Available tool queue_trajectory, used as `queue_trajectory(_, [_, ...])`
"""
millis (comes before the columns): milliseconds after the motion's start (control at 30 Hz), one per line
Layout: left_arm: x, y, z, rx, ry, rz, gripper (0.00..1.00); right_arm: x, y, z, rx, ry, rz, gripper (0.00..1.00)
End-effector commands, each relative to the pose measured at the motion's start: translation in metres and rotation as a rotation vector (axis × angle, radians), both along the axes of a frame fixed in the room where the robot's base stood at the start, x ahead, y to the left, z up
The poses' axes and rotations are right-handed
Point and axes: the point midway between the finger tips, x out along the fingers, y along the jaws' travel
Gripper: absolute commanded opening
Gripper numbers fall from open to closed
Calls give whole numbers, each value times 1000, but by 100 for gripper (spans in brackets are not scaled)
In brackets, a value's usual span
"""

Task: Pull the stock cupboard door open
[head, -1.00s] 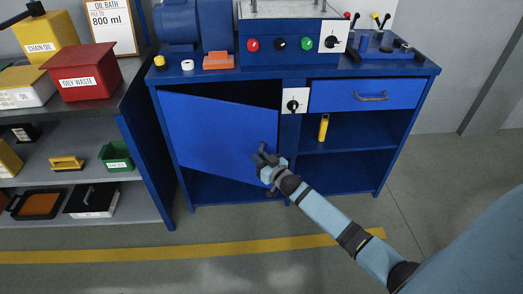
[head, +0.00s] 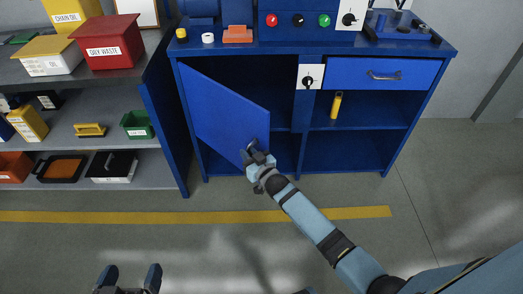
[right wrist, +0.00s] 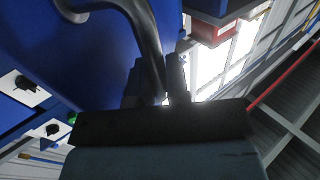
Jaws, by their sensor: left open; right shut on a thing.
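The blue stock cupboard door (head: 225,112) is hinged at its left side and stands partly open, with its free edge swung out toward me. Dark cupboard interior shows behind it. My right gripper (head: 252,154) is at the lower free edge of the door, shut on the door handle. In the right wrist view the handle (right wrist: 145,32) is a dark curved bar running in between the gripper fingers (right wrist: 157,82). The gripper largely hides the handle in the head view. My left gripper (head: 130,275) is open and empty at the bottom left, above the floor, away from the cupboard.
A grey shelf unit (head: 105,130) with bins stands left of the cupboard. An open bay with a yellow cylinder (head: 336,105) lies right of the door, under a drawer (head: 383,74). Floor in front, crossed by a yellow line (head: 100,216), is clear.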

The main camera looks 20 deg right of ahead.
Motion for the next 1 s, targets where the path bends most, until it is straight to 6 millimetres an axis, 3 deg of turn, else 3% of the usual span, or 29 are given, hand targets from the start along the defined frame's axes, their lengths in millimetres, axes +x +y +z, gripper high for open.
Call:
queue_trajectory(367, [0,0,2,-3,-3,0,91,0,3,0,-1,0,3,0])
queue_trajectory(400, [0,0,2,-3,-3,0,91,0,3,0,-1,0,3,20])
queue_trajectory(500, [0,0,3,-3,-5,0,91,0,3,0,0,0,2,40])
queue_trajectory(833, [1,0,4,-1,-6,0,91,-3,2,0,0,1,2,40])
queue_trajectory(1000, [0,2,3,19,21,2,91,-26,-4,1,0,4,2,40])
